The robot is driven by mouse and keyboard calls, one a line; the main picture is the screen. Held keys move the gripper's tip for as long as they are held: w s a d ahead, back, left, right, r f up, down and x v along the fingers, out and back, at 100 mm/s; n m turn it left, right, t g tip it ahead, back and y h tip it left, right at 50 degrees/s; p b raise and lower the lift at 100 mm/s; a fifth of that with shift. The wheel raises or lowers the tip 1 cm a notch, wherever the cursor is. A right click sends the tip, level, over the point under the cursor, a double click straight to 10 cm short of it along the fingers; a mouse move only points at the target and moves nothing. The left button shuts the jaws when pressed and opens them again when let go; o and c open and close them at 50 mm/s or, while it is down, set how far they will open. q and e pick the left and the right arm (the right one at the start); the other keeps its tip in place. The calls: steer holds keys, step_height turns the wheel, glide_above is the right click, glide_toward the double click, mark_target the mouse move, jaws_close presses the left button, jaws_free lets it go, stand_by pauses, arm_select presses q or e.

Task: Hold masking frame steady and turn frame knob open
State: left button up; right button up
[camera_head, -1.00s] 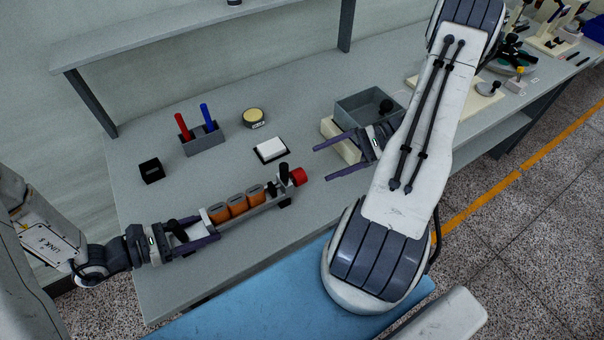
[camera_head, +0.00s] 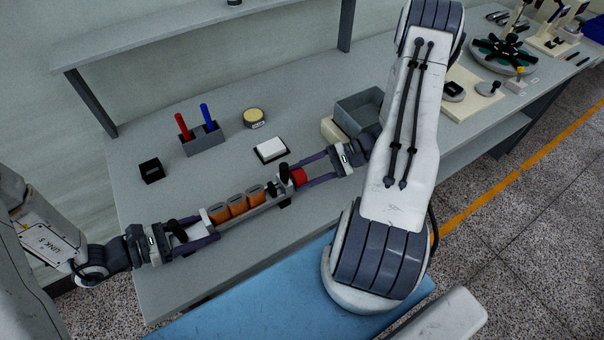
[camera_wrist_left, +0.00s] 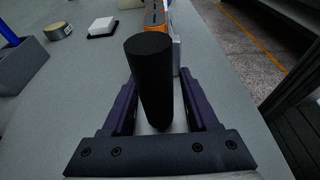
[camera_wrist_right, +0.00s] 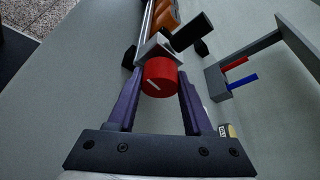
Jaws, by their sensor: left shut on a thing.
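The masking frame (camera_head: 262,208) is a long grey rail holding several orange pieces (camera_head: 237,204), with black posts at its ends. My left gripper (camera_head: 206,229) is shut on its left end. In the left wrist view a black upright post (camera_wrist_left: 152,75) stands between the fingers. The red frame knob (camera_head: 299,176) is at the right end. My right gripper (camera_head: 304,175) has its fingers on either side of the knob. The right wrist view shows the knob (camera_wrist_right: 160,77) with a white line between the open fingers; contact is unclear.
A grey bin (camera_head: 361,108) stands behind my right arm. The left tabletop is mostly clear.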

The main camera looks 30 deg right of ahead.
jaws_close()
steer(key=shift+n+t+y, duration=0.3)
steer(key=shift+n+t, duration=0.3)
steer(key=shift+n, duration=0.4)
steer(key=o, duration=0.9)
jaws_free()
steer(key=shift+c, duration=0.2)
steer(key=v, duration=1.2)
